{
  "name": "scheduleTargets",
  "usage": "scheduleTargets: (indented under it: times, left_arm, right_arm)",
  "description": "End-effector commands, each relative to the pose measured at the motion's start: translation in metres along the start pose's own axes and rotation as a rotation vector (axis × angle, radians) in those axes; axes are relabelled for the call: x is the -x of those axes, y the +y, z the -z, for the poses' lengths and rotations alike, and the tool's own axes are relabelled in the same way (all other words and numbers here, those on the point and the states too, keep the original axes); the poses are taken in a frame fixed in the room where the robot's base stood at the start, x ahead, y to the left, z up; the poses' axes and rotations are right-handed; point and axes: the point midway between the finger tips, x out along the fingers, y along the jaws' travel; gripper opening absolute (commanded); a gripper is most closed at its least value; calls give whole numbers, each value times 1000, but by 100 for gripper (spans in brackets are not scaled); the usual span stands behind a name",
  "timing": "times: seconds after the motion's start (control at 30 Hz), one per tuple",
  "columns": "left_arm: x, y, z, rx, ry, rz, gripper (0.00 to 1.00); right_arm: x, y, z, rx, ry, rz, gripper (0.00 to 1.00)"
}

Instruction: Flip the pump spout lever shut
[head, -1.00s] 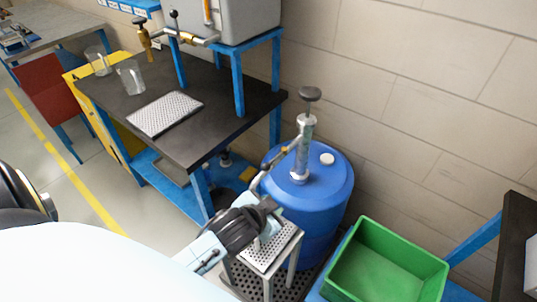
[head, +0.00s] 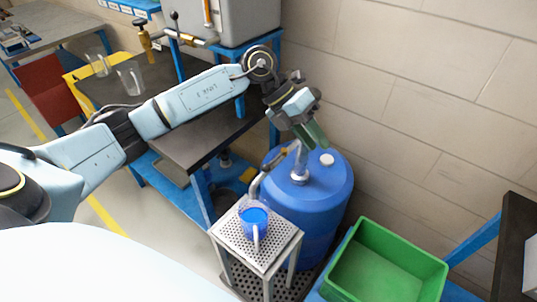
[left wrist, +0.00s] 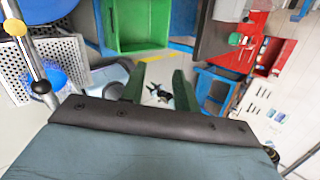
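The pump spout (head: 257,183) comes down from the blue drum (head: 325,190), with a yellow-banded lever part (head: 277,157) near its upper end. In the left wrist view the spout (left wrist: 27,58) runs along the left edge, with a yellow band and a black knob (left wrist: 40,87). I cannot tell the lever's position. My left gripper (head: 318,142) is above the drum, up and right of the lever, in front of the pump column, hiding its upper part and handle. Its green fingers (left wrist: 158,88) are apart with nothing between them. My right gripper is not in view.
A clear vessel with blue liquid (head: 254,216) stands on the perforated stand (head: 283,236) under the spout. A green crate (head: 360,281) is right of it. The dark workbench (head: 190,148) lies behind my left arm. The wall is close behind the drum.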

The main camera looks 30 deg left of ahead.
Motion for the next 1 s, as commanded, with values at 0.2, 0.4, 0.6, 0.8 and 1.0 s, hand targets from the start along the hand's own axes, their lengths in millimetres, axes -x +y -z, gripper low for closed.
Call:
scheduleTargets:
  times: [0.2, 0.4, 0.6, 0.8, 1.0]
  left_arm:
    - [78, 70, 7, 62, 137, -420, 31]
    - [104, 89, 13, 107, 179, -542, 31]
    - [81, 103, 20, 108, 186, -544, 31]
    - [44, 124, 28, 108, 184, -541, 31]
    - [13, 142, 36, 107, 183, -541, 31]
  right_arm:
    - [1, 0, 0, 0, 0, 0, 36]
    - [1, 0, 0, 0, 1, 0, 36]
    - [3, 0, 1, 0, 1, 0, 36]
    - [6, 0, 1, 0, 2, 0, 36]
    - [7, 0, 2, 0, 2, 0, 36]
